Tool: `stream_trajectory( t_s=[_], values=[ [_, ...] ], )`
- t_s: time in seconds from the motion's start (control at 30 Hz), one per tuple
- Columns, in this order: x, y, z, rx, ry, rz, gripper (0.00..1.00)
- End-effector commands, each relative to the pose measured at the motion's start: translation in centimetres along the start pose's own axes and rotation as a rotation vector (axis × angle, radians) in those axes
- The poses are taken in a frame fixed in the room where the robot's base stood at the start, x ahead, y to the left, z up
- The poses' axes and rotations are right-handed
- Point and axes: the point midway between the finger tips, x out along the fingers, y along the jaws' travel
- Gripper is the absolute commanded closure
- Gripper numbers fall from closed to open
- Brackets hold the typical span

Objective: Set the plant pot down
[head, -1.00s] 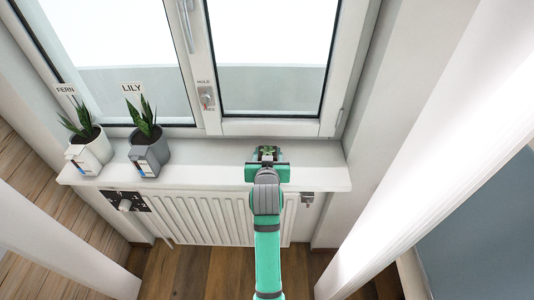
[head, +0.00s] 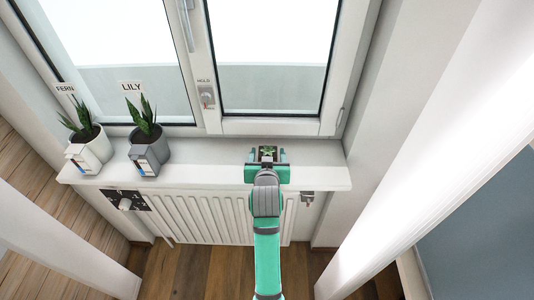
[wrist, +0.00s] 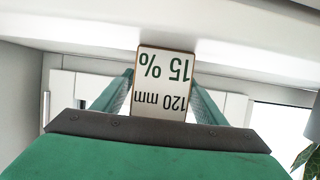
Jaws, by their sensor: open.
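A white pot tagged FERN (head: 88,153) and a grey pot tagged LILY (head: 150,154) stand on the sill (head: 212,172) at left. Bare sill lies between them and my gripper. A window rises behind; a radiator (head: 205,215) is below the sill.

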Motion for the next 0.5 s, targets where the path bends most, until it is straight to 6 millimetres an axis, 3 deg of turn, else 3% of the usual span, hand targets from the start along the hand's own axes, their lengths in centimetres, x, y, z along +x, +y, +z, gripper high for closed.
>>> stream_trajectory(
  t_s=[0.5],
  values=[
    [-9.4,-0.2,0.0,-0.002,0.001,-0.003,0.34]
  ],
)
